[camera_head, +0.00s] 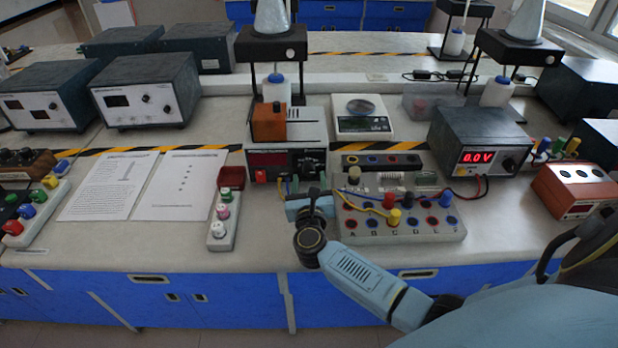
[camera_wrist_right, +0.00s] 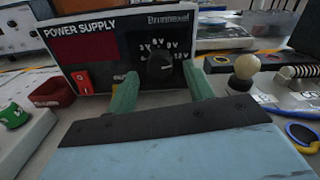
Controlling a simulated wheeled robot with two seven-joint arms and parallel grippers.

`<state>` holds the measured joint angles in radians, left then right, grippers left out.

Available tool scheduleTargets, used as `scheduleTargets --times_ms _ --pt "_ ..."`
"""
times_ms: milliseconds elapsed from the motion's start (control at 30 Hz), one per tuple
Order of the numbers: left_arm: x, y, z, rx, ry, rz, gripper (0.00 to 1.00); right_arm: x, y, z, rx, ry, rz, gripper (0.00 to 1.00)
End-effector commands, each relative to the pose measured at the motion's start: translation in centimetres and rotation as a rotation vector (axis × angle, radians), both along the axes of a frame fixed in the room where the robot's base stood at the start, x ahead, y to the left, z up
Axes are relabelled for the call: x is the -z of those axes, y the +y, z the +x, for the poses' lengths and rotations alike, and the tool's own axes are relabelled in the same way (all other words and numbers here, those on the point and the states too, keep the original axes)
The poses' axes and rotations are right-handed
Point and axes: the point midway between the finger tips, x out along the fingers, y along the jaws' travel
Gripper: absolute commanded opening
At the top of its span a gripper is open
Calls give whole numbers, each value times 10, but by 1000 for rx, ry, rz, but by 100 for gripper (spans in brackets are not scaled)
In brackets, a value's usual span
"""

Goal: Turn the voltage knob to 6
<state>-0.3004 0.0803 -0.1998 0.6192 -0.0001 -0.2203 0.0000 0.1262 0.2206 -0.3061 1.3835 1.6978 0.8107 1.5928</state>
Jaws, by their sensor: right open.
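The power supply (camera_head: 286,135) stands at the middle of the bench, with a dark red display and a red switch (camera_wrist_right: 83,81). Its dark round voltage knob (camera_wrist_right: 160,67) sits on a black panel, with voltage marks in an arc above it. The pointer's exact direction is too small to tell. My right gripper (camera_wrist_right: 162,90) is open in front of the panel. Its two green fingers stand left and right of the knob, slightly below it, holding nothing. In the head view my right gripper (camera_head: 303,195) is just in front of the power supply. My left gripper is not in view.
A terminal board (camera_head: 400,232) with coloured plugs stands close right of my right gripper. A strip with coloured buttons (camera_head: 222,225) and paper sheets (camera_head: 180,187) lie left. Another box (camera_head: 480,140) reads 0.0 V. An orange block (camera_head: 269,123) sits on the power supply.

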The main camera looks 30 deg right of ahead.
Motion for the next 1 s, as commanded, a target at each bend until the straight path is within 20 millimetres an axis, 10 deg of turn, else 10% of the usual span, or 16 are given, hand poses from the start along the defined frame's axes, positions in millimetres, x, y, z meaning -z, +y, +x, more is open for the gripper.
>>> scheduleTargets --times_ms 500,833,1000 --pt "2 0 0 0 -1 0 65 0 -10 16 0 0 1 51" --pt "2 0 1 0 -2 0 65 0 -10 15 1 1 0 8" --pt "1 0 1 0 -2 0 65 0 -10 15 1 4 -5 8"
